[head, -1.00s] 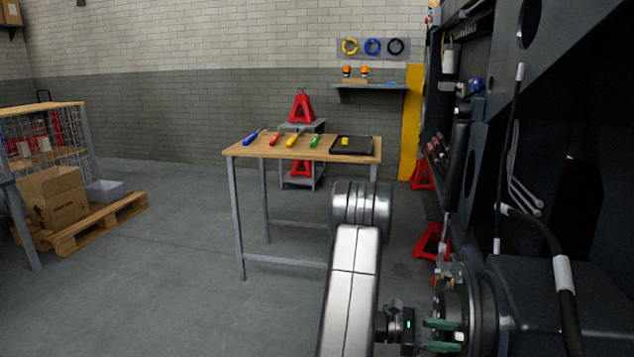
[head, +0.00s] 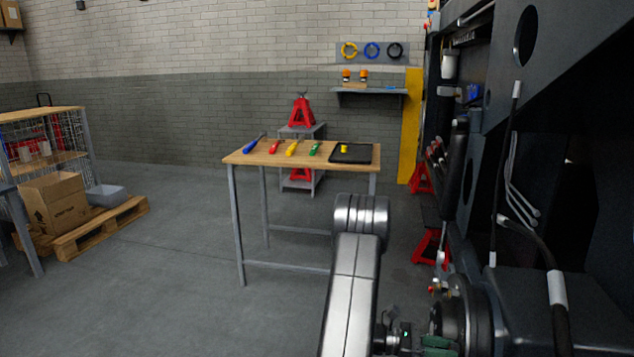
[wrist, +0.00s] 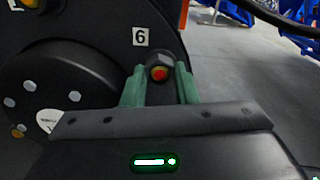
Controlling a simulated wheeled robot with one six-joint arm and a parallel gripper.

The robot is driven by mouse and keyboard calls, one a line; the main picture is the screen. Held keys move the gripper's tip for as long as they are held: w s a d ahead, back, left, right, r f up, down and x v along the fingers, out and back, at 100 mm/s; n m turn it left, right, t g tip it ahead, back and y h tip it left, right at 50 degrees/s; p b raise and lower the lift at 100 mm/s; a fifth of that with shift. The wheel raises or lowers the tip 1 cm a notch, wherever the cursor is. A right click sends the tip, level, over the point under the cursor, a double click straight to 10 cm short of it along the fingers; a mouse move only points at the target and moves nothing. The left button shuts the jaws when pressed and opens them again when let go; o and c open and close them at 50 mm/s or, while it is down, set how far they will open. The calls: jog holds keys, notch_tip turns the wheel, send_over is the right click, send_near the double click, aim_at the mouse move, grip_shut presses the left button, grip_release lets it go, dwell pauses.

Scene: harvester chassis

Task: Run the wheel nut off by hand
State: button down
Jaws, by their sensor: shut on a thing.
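The wheel nut (wrist: 158,60) is dark, with a red and yellow stud end at its centre. It sits on the dark hub face beside a white label marked 6 (wrist: 140,37). My gripper (wrist: 160,82) has green fingers, one on each side of the nut, and is shut on it. In the head view my gripper (head: 437,345) is at the wheel hub (head: 474,312) at the bottom right; the nut cannot be made out there. Whether the nut has moved along its stud cannot be told.
The round hub centre (wrist: 68,95) with several bolt heads is left of my fingers. The dark chassis (head: 540,180) and a hanging hose (head: 556,285) are close on the right. A workbench (head: 275,156) with coloured tools and a black tray (head: 364,154) stands ahead.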

jog(key=n+p, duration=0.4)
jog(key=shift+a+r+n+p, duration=0.1)
jog(key=shift+r+n+p, duration=0.25)
jog(key=shift+n+p, duration=0.05)
jog(key=n+p, duration=0.3)
jog(key=n, duration=0.2)
jog(key=shift+f+p, duration=0.1)
jog(key=shift+p, duration=0.3)
jog(key=n+p, duration=0.3)
jog(key=n, duration=0.3)
jog(key=shift+a+f, duration=0.1)
jog(key=n+p, duration=0.1)
jog(key=n, duration=0.2)
jog(key=shift+p, duration=0.35)
jog(key=shift+w+a+f+n, duration=0.1)
jog(key=shift+a+f+n, duration=0.1)
jog(key=shift+n, duration=0.2)
jog(key=shift+r, duration=0.1)
